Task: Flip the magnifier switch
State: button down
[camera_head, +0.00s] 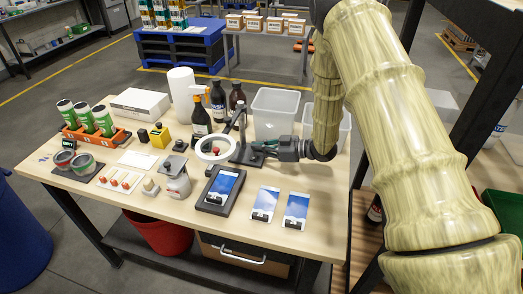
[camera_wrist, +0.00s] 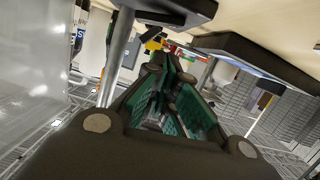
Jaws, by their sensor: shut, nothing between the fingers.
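The magnifier (camera_head: 203,143) has a white ring head on a jointed dark arm and stands on a dark base on the workbench, right of the middle. My gripper (camera_head: 258,149) reaches in from the right, low over the table beside the magnifier's base. In the wrist view my gripper (camera_wrist: 165,62) shows dark fingers with green inner pads, shut and empty. A grey pole (camera_wrist: 120,50) and a dark block (camera_wrist: 172,10) stand close to the fingertips there. The switch cannot be made out, and I cannot tell whether the fingers touch anything.
A clear bin (camera_head: 275,112) stands behind my gripper, with dark bottles (camera_head: 218,103) to its left. An orange rack (camera_head: 96,136) is far left. The front right table corner is clear.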

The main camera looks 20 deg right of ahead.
jog(key=shift+s+a+r, duration=0.1)
jog(key=shift+s+r, duration=0.05)
jog(key=shift+r, duration=0.6)
jog(key=shift+s+r, duration=0.1)
jog(key=b+v, duration=0.3)
jog(key=v, duration=0.7)
jog(key=shift+f, duration=0.2)
jog(key=shift+s+a, duration=0.1)
